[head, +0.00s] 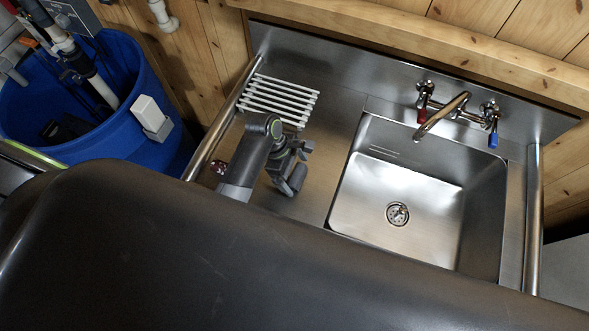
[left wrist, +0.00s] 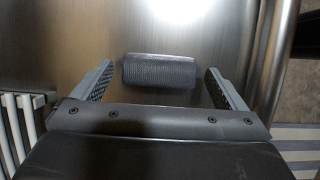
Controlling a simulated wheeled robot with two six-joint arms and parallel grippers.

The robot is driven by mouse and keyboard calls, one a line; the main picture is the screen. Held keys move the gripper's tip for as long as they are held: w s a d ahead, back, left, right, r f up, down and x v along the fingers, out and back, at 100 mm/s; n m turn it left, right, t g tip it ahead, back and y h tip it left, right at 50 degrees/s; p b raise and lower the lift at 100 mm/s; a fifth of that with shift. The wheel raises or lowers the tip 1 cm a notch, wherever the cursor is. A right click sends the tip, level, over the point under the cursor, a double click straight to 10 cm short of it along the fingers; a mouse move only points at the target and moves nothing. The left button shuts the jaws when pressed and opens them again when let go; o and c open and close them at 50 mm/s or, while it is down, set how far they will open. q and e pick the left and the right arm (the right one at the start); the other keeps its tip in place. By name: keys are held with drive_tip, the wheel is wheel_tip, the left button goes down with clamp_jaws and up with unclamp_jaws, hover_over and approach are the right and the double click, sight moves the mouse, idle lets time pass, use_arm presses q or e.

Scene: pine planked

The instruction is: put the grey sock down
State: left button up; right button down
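The grey sock (left wrist: 160,71) is a dark, ribbed roll in the left wrist view, at the steel counter between and just ahead of my left fingertips. My left gripper (left wrist: 160,72) is open, with a narrow gap between each finger and an end of the sock. In the head view my left gripper (head: 296,166) is low over the left part of the steel counter (head: 328,145). The sock cannot be made out clearly there behind the gripper. My right gripper is not in view.
A white slatted rack (head: 278,98) lies behind the gripper on the counter. The sink basin (head: 400,195) with its tap (head: 443,115) is to the right. A round steel rail (head: 222,120) edges the counter's left side. A blue barrel (head: 130,140) stands left of it.

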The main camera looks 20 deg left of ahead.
use_arm(q)
drive_tip(key=shift+a+r, duration=0.15)
drive_tip(key=shift+r, duration=0.3)
drive_tip(key=b+v, duration=0.1)
drive_tip(key=v, duration=1)
drive_tip(key=shift+r+b, duration=0.15)
drive_tip(key=shift+b, duration=0.25)
drive_tip(key=shift+a, duration=0.1)
